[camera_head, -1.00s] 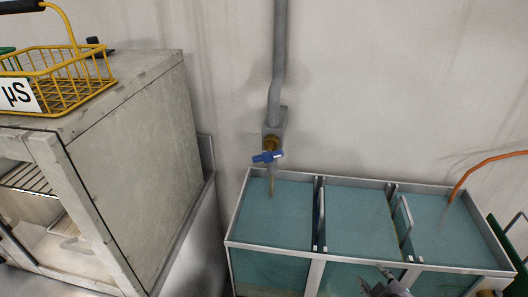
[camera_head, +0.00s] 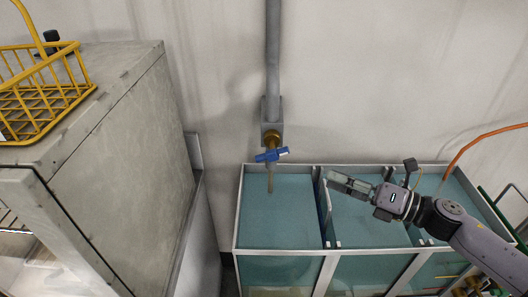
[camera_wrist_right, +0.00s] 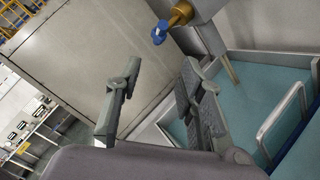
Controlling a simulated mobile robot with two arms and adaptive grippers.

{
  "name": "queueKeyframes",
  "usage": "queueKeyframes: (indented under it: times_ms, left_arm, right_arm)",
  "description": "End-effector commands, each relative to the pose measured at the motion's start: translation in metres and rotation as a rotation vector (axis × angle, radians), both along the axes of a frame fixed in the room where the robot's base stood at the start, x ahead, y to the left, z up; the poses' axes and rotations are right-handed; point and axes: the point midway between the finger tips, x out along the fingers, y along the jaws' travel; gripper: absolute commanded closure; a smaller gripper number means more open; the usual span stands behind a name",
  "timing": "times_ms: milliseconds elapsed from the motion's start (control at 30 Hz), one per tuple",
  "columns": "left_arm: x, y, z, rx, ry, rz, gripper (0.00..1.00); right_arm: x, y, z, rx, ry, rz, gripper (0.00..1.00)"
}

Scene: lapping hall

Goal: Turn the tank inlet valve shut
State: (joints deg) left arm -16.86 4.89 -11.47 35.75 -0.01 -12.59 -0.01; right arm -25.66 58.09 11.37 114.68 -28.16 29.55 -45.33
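The tank inlet valve has a brass body (camera_head: 271,138) on a grey wall pipe and a blue handle (camera_head: 271,155). The handle lies roughly crosswise to the pipe, its right end slightly higher. A thin brownish spout (camera_head: 270,182) points down into the tank's left compartment. The tank (camera_head: 285,252) has three compartments of teal liquid. My right gripper (camera_head: 332,180) is over the tank, right of the handle and apart from it. In the wrist view its fingers (camera_wrist_right: 160,88) are spread and empty, with the blue handle (camera_wrist_right: 159,32) beyond them. My left gripper is not in view.
A grey metal cabinet (camera_head: 125,130) stands at the left with a yellow wire basket (camera_head: 45,95) on top. An orange hose (camera_head: 480,138) runs into the tank's right end. Upright metal handles (camera_wrist_right: 280,120) rise at the compartments. Space in front of the valve is clear.

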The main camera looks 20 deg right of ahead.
Motion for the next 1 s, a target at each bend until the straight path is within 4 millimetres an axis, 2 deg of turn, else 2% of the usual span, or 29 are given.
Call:
queueKeyframes:
  times_ms: [267,567,1000]
  left_arm:
    - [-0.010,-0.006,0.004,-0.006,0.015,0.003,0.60]
    - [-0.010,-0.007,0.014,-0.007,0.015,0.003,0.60]
    - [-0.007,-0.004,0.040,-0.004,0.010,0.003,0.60]
  right_arm:
    - [0.017,0.016,0.003,-0.002,-0.006,0.005,0.65]
    - [0.042,0.042,0.004,-0.002,-0.005,0.004,0.65]
    - [0.088,0.087,0.005,0.002,-0.004,0.002,0.65]
